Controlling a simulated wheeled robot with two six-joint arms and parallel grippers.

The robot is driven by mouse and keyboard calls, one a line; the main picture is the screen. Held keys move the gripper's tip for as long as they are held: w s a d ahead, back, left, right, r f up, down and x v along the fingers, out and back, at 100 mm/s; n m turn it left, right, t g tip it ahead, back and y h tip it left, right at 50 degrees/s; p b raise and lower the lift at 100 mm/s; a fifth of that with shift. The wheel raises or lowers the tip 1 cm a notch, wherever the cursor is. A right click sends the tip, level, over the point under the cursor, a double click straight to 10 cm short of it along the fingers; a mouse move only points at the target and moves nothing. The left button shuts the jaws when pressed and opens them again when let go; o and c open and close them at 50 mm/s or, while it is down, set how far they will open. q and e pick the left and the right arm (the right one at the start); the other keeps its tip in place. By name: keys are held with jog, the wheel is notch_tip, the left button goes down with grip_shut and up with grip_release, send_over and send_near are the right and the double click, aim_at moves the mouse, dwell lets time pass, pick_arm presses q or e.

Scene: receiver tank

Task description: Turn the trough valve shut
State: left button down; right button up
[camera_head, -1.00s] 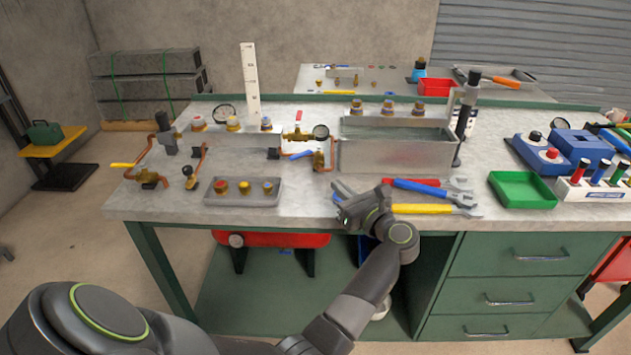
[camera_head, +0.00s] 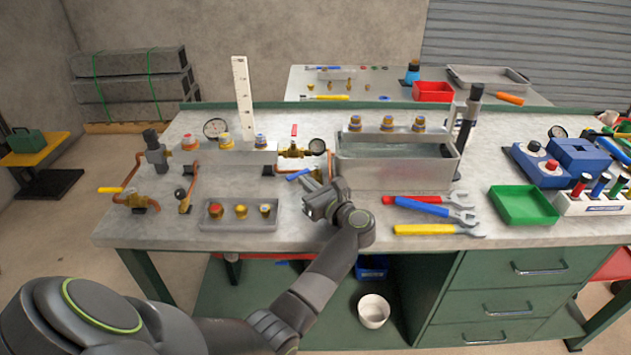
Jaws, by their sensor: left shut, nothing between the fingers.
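The metal trough (camera_head: 392,174), with water in it, stands at the middle back of the bench. A blue lever (camera_head: 298,174) shows beside the trough's left end; the valve body under it is mostly hidden behind my left gripper. A brass valve with a red upright lever (camera_head: 294,131) sits behind it on the pipe. At the far left is a brass valve with a yellow lever (camera_head: 110,190). My left gripper (camera_head: 308,192) is shut and empty, just in front of the blue lever. I cannot tell whether it touches it. My right gripper is not in view.
Red, blue and yellow wrenches (camera_head: 437,230) lie right of my gripper. A grey tray (camera_head: 222,224) with several brass fittings lies to its left. A green tray (camera_head: 523,206) sits farther right. A gauge (camera_head: 317,147) stands close behind the blue lever.

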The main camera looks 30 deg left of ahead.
pick_arm(q)
jog(key=shift+a, duration=0.15)
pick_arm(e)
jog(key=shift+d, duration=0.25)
